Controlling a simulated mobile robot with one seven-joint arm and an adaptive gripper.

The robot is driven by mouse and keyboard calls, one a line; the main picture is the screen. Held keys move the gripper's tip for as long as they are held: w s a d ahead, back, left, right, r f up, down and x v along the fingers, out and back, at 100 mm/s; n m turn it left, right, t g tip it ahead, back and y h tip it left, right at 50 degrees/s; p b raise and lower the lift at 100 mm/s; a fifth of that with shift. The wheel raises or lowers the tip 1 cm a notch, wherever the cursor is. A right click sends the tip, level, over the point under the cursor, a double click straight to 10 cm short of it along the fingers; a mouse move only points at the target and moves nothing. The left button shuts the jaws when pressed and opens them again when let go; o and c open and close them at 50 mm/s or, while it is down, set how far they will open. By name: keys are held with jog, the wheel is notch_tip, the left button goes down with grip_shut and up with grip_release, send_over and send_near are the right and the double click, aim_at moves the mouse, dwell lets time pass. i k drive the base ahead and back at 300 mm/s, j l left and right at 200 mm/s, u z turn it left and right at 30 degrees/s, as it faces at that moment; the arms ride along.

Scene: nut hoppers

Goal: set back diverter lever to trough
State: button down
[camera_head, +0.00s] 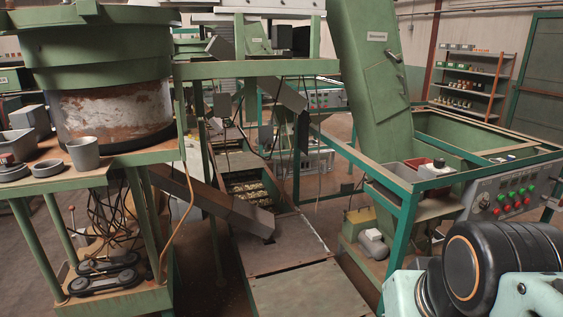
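I cannot pick out the back diverter lever with certainty. A thin rod with a red knob (72,210) stands upright under the bowl table at the left; I cannot tell whether it is that lever. A long dark metal chute (222,206) slopes down to the right in the middle, with its lower end above a brown metal surface. A shorter grey chute (282,92) slopes behind it under a green beam. I cannot tell which part is the trough. Only part of my arm shows at the lower right; my gripper is outside the picture.
A green bowl feeder (100,52) stands on a table at the left, beside a grey cup (83,153). A tall green hopper elevator (372,85) and a button panel (508,195) stand at the right. Flat metal plates (300,290) cover the front middle.

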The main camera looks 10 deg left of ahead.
aim_at(72, 208)
jog(key=k+j+u, duration=0.1)
jog(key=j+u, duration=0.2)
jog(key=j, duration=0.85)
jog(key=j+u, duration=0.25)
jog(key=j, duration=0.95)
jog(key=i+j, duration=0.1)
jog(key=j, duration=0.35)
jog(key=i+j+u, duration=0.15)
jog(key=j, duration=0.8)
jog(key=i+j+u, duration=0.1)
jog(key=j, duration=0.3)
jog(key=i+j+u, duration=0.25)
jog(key=j, duration=0.2)
jog(key=i+j+u, duration=0.2)
jog(key=j, duration=0.2)
jog(key=i+j+u, duration=0.25)
jog(key=k+j, duration=0.05)
jog(key=j, duration=0.1)
